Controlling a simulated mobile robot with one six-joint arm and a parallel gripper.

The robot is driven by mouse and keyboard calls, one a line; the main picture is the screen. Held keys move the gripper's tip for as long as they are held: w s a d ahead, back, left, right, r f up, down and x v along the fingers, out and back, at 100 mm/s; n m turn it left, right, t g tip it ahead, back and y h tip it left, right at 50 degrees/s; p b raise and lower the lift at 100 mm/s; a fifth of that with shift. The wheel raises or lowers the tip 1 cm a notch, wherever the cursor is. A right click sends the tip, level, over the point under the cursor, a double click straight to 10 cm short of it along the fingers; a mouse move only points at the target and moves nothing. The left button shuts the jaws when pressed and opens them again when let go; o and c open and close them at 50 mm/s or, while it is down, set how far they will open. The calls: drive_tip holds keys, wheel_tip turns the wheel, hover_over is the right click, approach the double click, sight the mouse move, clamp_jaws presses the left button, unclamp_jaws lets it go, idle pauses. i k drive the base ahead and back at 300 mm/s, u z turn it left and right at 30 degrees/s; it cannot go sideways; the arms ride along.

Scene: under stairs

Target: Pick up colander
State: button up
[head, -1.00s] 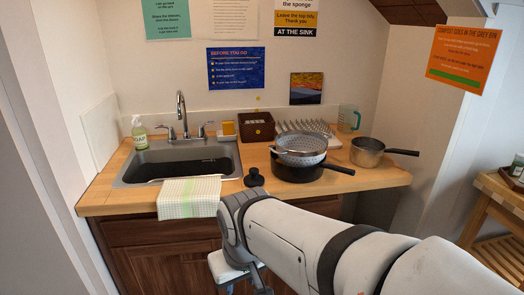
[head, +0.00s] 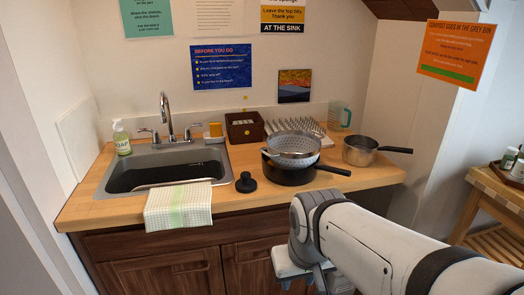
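The colander (head: 294,147) is a grey metal bowl with many holes. It sits in the top of a black pan (head: 302,173) on the wooden counter, right of the sink. The pan's dark handle points right.
A steel saucepan (head: 361,151) stands right of the pan. A black plunger-like object (head: 246,182) stands left of it. A dish rack (head: 300,126), a brown basket (head: 244,127) and a measuring jug (head: 339,117) are behind. The sink (head: 162,170) and a draped towel (head: 178,206) are left.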

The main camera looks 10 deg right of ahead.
sight(294, 150)
drive_tip(key=u, duration=0.05)
drive_tip(key=i, duration=1)
drive_tip(key=z, duration=0.05)
